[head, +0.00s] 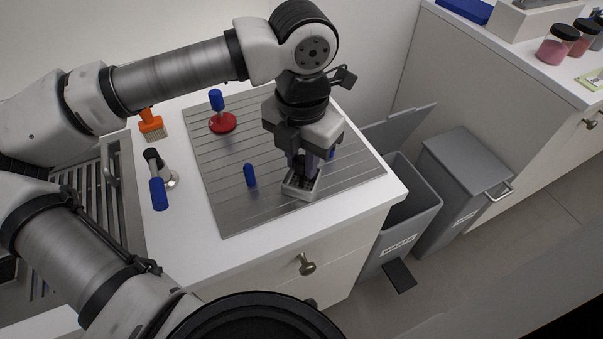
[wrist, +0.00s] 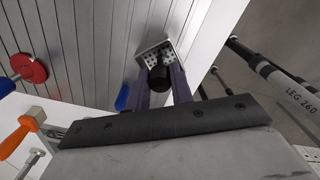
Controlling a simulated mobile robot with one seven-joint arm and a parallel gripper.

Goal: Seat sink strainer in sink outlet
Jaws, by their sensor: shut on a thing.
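The sink strainer (head: 301,187) is a light grey, square metal piece over the right part of the ribbed metal draining board (head: 225,205). In the wrist view its perforated face (wrist: 153,48) and black knob (wrist: 160,78) show between the fingers. My gripper (head: 308,165) points down over it, shut on the knob. It also shows in the wrist view (wrist: 163,82). I cannot tell whether the strainer touches the board. I cannot make out the sink outlet in either view.
An open waste bin (head: 405,215) is beyond the counter's right edge. A slatted metal area (head: 88,205) lies left, partly behind my arm.

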